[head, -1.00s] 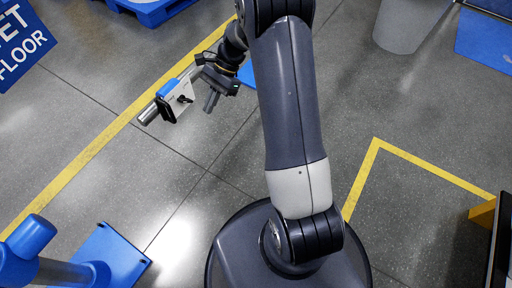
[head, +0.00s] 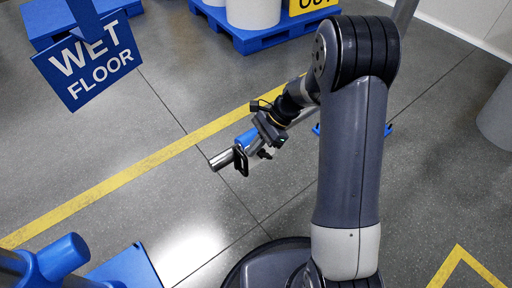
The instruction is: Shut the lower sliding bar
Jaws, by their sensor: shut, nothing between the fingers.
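A silver round bar (head: 221,160) runs from its free end at the left up and right, passing behind my wrist. A blue collar (head: 245,138) and a black loop-shaped handle (head: 241,161) sit on it near that end. My gripper (head: 265,154) is shut and empty, pointing down just right of the handle. It overlaps the bar's fittings in the picture; I cannot tell whether it touches them. My wrist and arm hide much of the bar's right part. Only one bar is clear to see.
A blue "WET FLOOR" sign (head: 90,60) hangs at upper left. A blue pallet (head: 250,38) with white drums stands at the back. Blue equipment (head: 62,257) is at lower left and a grey bin (head: 497,115) at right. The floor (head: 150,110) between is clear.

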